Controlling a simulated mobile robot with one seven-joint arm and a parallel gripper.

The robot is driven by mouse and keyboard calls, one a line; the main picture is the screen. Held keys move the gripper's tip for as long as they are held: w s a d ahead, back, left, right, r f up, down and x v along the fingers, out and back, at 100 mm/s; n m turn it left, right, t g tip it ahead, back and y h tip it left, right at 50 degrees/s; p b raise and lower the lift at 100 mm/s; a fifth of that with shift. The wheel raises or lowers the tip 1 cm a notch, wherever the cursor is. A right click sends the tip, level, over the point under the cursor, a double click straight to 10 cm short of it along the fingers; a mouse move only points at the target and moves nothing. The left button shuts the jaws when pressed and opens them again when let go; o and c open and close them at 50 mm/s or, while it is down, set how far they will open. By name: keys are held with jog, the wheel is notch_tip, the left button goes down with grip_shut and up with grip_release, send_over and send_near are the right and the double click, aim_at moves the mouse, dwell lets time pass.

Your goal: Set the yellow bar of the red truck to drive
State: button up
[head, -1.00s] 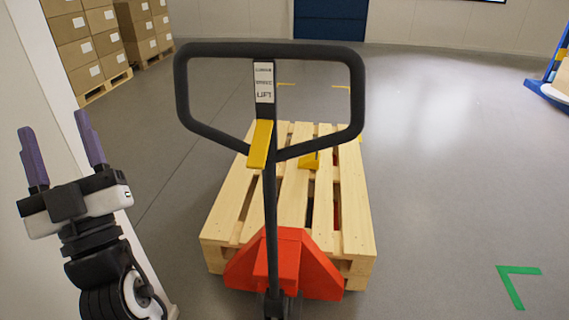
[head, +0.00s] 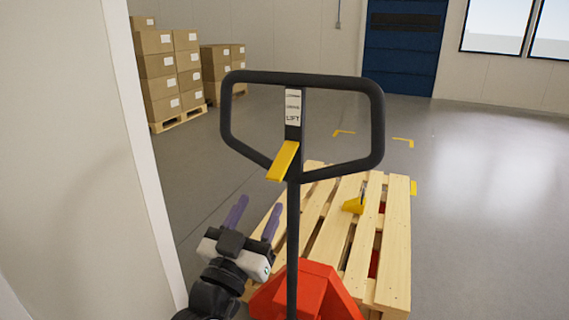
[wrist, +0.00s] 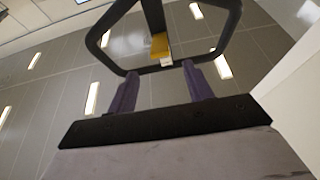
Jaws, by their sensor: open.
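The red truck (head: 306,291) stands in front of me with its black handle (head: 378,120) upright. Its yellow bar (head: 283,161) sits at the base of the handle loop, slanting down to the left, below a white label whose lowest word reads LIFT. My gripper (head: 253,216) is open and empty, left of the handle shaft and below the yellow bar, with its purple fingers pointing up. In the wrist view the yellow bar (wrist: 160,46) shows beyond and between the two fingertips, apart from them.
A wooden pallet (head: 392,245) lies on the truck's forks, with a small yellow piece (head: 354,205) on it. A white wall (head: 70,150) stands close on the left. Stacked boxes (head: 160,75) stand at the back left. The floor at the right is clear.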

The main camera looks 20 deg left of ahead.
aim_at(281, 161)
jog(key=p+x, duration=0.3)
jog(key=x, duration=0.9)
jog(key=shift+w+r+p, duration=0.1)
jog(key=shift+p, duration=0.3)
grip_shut()
